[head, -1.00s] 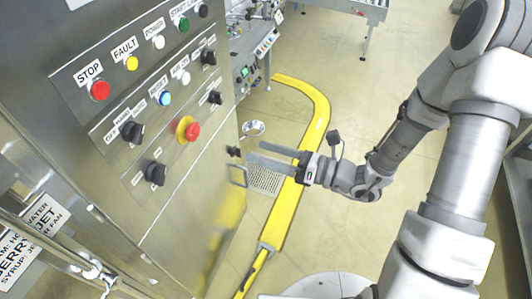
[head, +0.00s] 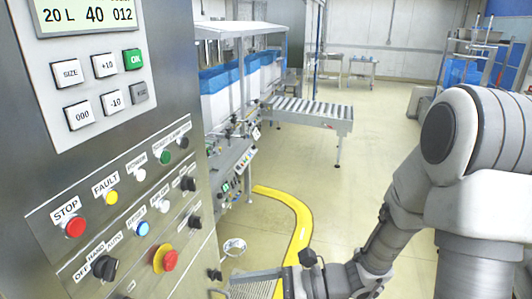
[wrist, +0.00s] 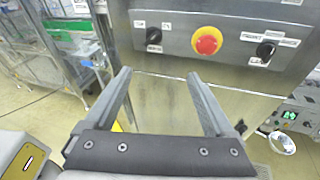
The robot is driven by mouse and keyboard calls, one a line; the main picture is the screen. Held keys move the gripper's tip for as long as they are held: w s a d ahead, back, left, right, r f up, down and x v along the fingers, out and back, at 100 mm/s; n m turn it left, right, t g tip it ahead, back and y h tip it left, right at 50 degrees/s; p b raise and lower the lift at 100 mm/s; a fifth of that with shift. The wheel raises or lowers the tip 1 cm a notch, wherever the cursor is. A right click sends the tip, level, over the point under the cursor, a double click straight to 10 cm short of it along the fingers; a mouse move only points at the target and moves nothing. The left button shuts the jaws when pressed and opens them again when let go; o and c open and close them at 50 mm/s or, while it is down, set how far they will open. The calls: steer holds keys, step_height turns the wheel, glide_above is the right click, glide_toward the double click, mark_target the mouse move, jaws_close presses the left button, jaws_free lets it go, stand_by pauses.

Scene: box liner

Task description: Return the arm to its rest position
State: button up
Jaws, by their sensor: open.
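My gripper (wrist: 160,103) is open and empty in the wrist view. Its two fingers point towards the lower part of the steel control panel (wrist: 160,55). The red emergency button on its yellow collar (wrist: 207,41) shows just beyond the fingertips, with a black knob (wrist: 154,36) to its left and another (wrist: 266,50) to its right. In the head view my gripper (head: 258,278) shows only in part at the bottom edge, beside the panel. My arm (head: 385,235) runs from the right side down to it, bent at the elbow.
The control cabinet (head: 95,165) with a display and buttons fills the left. A roller conveyor (head: 310,108) stands at the back centre. A yellow floor guard (head: 298,222) curves across the floor. Open floor (head: 340,195) lies between guard and arm. Racks (wrist: 75,50) show left in the wrist view.

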steer(key=s+d+r+n+g+h, duration=0.1)
steer(key=s+d+r+n+h, duration=0.2)
steer(key=s+d+n+h, duration=0.7)
steer(key=w+d+r+n+t+h, duration=0.3)
steer(key=d+r+n+t+h, duration=0.2)
steer(key=d+r+n, duration=0.3)
steer(key=shift+w+d+r+n+t+h, duration=0.15)
steer(key=shift+d+r+n+t+h, duration=0.25)
steer(key=shift+r+t, duration=0.45)
